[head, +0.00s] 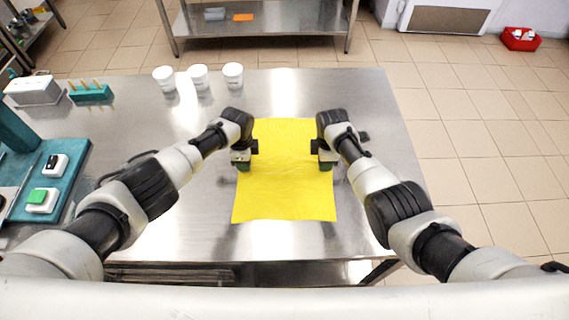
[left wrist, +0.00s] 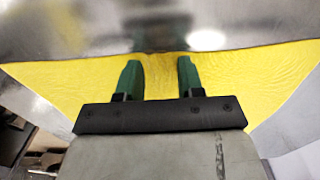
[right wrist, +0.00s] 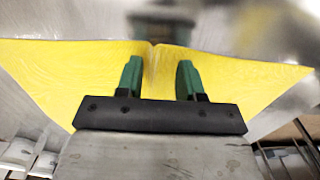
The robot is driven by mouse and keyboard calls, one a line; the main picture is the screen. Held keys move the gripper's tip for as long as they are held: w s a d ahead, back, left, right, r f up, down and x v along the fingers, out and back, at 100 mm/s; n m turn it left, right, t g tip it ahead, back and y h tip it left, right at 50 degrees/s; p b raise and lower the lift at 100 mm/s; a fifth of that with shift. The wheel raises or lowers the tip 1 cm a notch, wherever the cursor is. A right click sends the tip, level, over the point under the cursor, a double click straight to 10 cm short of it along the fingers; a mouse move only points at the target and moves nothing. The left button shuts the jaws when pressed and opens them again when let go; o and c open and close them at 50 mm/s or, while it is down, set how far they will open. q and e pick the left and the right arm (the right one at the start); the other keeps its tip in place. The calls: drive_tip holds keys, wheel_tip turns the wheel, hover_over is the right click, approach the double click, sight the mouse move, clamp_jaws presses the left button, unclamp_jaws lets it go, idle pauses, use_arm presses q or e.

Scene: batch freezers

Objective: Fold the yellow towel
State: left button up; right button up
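The yellow towel (head: 285,190) lies spread on the steel table, roughly rectangular, with its long side running away from me. My left gripper (head: 242,166) is at the towel's left edge and my right gripper (head: 325,166) is at its right edge, about halfway along. In the left wrist view, the green fingers (left wrist: 158,68) stand apart over the towel (left wrist: 75,78). In the right wrist view, the green fingers (right wrist: 158,70) also stand apart, with a small crease in the towel (right wrist: 230,80) between them. Whether the fingertips touch the cloth cannot be told.
Three white cups (head: 198,77) stand at the back left of the steel table (head: 365,110). A green holder (head: 91,93), a grey box (head: 34,91) and a teal board (head: 65,165) with small devices are at the left.

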use_arm(q)
clamp_jaws()
use_arm(e)
clamp_jaws()
use_arm(q)
drive_tip(key=shift+r, duration=0.1)
use_arm(e)
drive_tip(key=shift+r, duration=0.1)
